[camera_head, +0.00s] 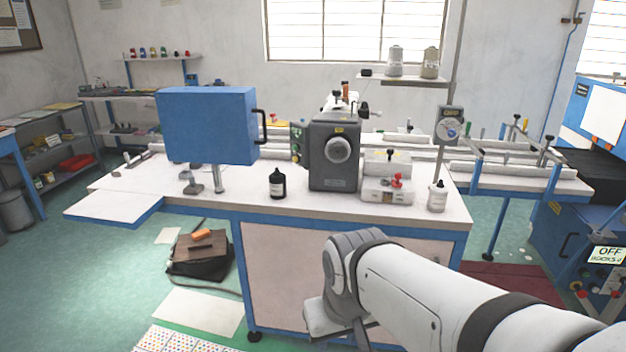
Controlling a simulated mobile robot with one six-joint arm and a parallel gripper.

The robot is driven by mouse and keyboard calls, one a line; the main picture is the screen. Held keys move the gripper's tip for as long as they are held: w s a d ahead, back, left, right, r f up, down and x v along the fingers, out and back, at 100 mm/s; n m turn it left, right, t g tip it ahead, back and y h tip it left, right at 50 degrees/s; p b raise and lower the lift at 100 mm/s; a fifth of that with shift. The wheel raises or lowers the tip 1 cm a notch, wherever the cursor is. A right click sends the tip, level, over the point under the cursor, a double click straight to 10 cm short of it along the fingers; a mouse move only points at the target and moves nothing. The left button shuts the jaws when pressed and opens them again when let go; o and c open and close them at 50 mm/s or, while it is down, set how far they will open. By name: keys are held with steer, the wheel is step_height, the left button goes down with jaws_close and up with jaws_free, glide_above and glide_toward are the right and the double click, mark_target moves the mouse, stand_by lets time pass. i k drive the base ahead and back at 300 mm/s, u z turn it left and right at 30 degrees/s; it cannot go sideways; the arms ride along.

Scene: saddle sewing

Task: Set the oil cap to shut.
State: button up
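A grey sewing machine head (335,155) with a round handwheel stands on the white-topped table (240,203). A black bottle (277,185) with a dark top and pale label stands upright to its left. A white bottle (437,197) with a narrow top stands near the table's right front corner. My arm crosses the lower right, in front of the table. My gripper's fingers are not visible.
A blue box-shaped guard (207,125) stands on the table's left side. A gauge on a post (450,128) rises behind the white bottle. A brown bag (200,254) lies on the floor at left. The table's front edge between the bottles is clear.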

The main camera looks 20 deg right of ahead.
mark_target(398, 176)
steer(key=z, duration=0.35)
steer(key=i, duration=0.35)
steer(key=z, duration=0.8)
steer(key=i, duration=1.55)
steer(key=u, duration=0.3)
